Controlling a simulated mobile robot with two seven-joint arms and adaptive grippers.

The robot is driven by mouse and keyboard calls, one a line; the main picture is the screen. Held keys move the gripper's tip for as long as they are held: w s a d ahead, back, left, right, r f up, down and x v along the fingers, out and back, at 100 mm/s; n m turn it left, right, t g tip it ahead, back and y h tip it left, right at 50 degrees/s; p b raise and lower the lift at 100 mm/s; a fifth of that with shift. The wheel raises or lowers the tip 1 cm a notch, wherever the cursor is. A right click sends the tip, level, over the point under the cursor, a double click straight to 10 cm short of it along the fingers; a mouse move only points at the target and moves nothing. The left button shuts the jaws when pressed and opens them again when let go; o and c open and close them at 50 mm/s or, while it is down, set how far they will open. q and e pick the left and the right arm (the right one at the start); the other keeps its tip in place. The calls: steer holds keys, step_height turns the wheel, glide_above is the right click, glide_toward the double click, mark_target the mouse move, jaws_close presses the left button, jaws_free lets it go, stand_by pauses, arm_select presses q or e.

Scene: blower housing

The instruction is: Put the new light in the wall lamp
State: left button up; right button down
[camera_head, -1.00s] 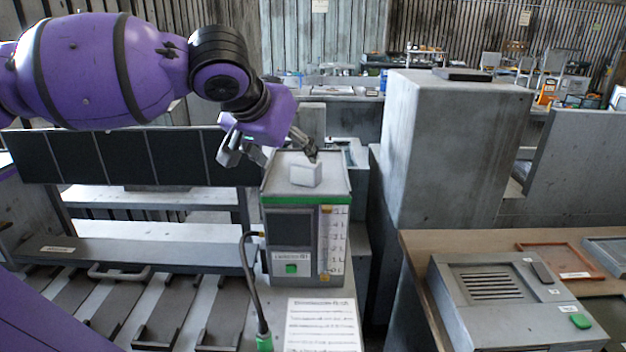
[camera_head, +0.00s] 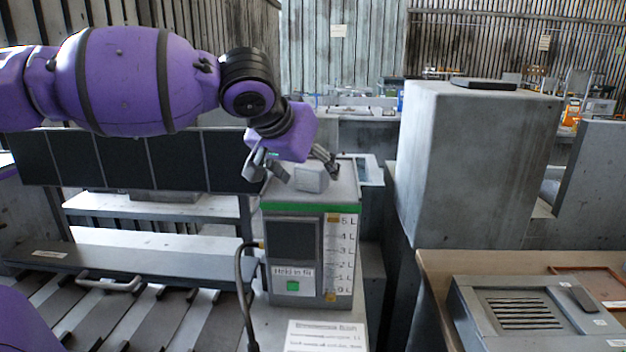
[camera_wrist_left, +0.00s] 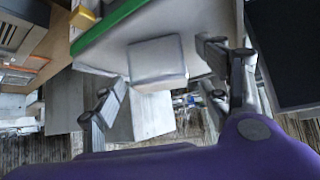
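No wall lamp and no light that I can make out as one shows in these views. A small pale block (camera_head: 311,178) sits on top of a grey box unit (camera_head: 342,190) with a green stripe and a litre scale. My left gripper (camera_head: 298,170) is open, with its fingers on either side of the block in the head view. The wrist view shows the block (camera_wrist_left: 158,63) between the spread fingers (camera_wrist_left: 160,85), with gaps; I see no grip on it. My right gripper is not in view.
A tall grey cabinet (camera_head: 470,160) stands right of the unit. A brown table (camera_head: 440,275) at right bears a grey vented device (camera_head: 525,310). Dark panels (camera_head: 120,160) and a slatted bench (camera_head: 130,320) lie left. A cable (camera_head: 241,300) hangs at the unit's left side.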

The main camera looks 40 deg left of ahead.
arm_select(q)
steer(key=c, duration=1.3)
steer(key=shift+r, duration=0.1)
steer(key=shift+r, duration=0.25)
step_height(320, 180, up, 2)
steer(key=shift+r, duration=0.1)
steer(key=s+d+r, duration=1)
